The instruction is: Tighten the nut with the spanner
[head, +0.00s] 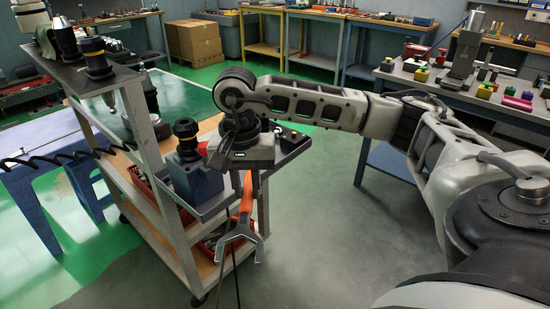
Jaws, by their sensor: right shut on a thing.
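My right gripper (246,178) reaches in from the right over the near side of the cart and points down. It is shut on the orange handle of the spanner (241,232), which hangs with its grey open-ended jaw at the bottom, clear of other things. Left of the gripper, a blue block (195,182) on the cart holds a black tool holder (186,131) upright. I cannot make out the nut clearly; it may be part of this tool holder.
The grey cart (179,236) has a raised top shelf with several tool holders (97,57) and lower shelves with red bins (150,184). A black coiled cord (60,158) crosses at left. A bench (465,88) with coloured parts stands behind my right arm. Floor right of the cart is clear.

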